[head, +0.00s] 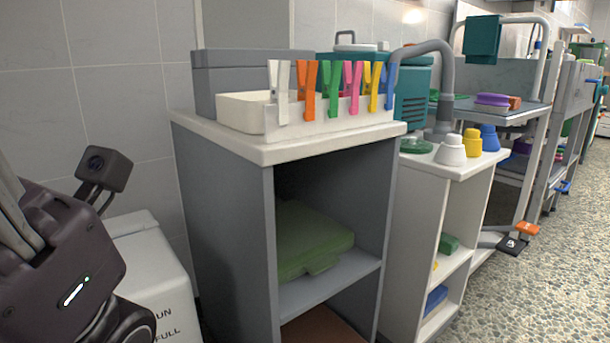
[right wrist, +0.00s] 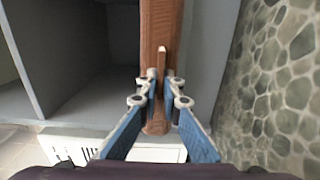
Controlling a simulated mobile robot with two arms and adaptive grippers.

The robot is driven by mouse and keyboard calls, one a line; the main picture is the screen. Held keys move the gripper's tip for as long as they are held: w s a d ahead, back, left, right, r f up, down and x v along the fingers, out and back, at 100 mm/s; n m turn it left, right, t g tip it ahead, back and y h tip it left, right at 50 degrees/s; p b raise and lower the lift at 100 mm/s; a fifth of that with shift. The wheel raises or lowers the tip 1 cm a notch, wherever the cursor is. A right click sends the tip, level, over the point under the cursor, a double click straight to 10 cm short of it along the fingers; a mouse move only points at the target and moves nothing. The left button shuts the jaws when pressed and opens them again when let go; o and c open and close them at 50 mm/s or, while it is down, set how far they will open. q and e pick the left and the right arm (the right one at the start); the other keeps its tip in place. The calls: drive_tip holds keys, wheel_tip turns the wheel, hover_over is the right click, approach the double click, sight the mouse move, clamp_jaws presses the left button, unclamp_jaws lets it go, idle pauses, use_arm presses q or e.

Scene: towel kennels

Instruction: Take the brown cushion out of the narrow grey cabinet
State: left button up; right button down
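The narrow grey cabinet (head: 229,226) stands at the centre of the head view with its front open. The brown cushion (head: 318,328) lies in its lower compartment, mostly cut off by the bottom edge. In the right wrist view the cushion (right wrist: 158,28) shows as a brown strip with a small tab facing me. My right gripper (right wrist: 161,84) has its blue-padded fingers close on both sides of that tab and looks shut on it. It is out of the head view. My left gripper's dark body (head: 62,268) is at the left edge; its fingers cannot be made out.
A green cushion (head: 308,237) lies on the shelf above. A white box (head: 157,280) stands left of the cabinet. A white tray (head: 240,112) with coloured pegs sits on top. A white shelf unit (head: 415,215) stands close on the right. Pebbled floor (head: 530,270) lies clear in front.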

drive_tip(key=shift+r, duration=0.15)
idle(0.4)
drive_tip(key=shift+r+p, duration=0.3)
drive_tip(key=shift+p, duration=0.15)
